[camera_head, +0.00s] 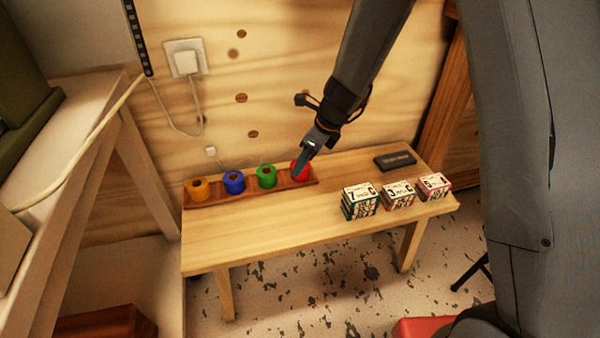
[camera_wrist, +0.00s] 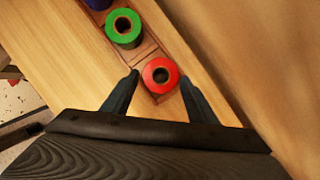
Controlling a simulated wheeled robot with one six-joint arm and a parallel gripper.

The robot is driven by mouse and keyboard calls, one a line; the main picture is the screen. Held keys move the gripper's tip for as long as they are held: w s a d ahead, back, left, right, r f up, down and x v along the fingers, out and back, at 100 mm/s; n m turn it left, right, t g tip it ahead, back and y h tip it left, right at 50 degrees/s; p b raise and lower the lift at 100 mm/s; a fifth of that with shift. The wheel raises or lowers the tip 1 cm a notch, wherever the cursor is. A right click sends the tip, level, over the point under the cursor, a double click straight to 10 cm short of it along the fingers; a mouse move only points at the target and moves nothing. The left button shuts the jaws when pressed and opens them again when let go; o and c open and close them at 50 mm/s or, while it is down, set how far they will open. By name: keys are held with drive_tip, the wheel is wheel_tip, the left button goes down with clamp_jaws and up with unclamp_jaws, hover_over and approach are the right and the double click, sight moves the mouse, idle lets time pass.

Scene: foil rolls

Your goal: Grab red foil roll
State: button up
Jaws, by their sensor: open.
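The red foil roll (camera_head: 297,172) stands upright at the right end of a dark wooden tray (camera_head: 220,198) on the table, partly hidden by my gripper in the head view. My gripper (camera_head: 301,168) is over it. In the wrist view the red foil roll (camera_wrist: 160,74) sits between the fingertips of my open gripper (camera_wrist: 160,78), one finger on each side. A gap shows on both sides of the roll, and nothing is held.
A green roll (camera_head: 266,176), a blue roll (camera_head: 234,181) and an orange roll (camera_head: 199,188) stand in the same tray to the left. Stacked card boxes (camera_head: 360,201) and a dark flat object (camera_head: 395,160) lie right. The wooden wall (camera_head: 290,90) rises behind the tray.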

drive_tip(key=b+x, duration=0.1)
drive_tip(key=x, duration=0.2)
drive_tip(key=c, duration=0.9)
drive_tip(key=shift+r, duration=0.1)
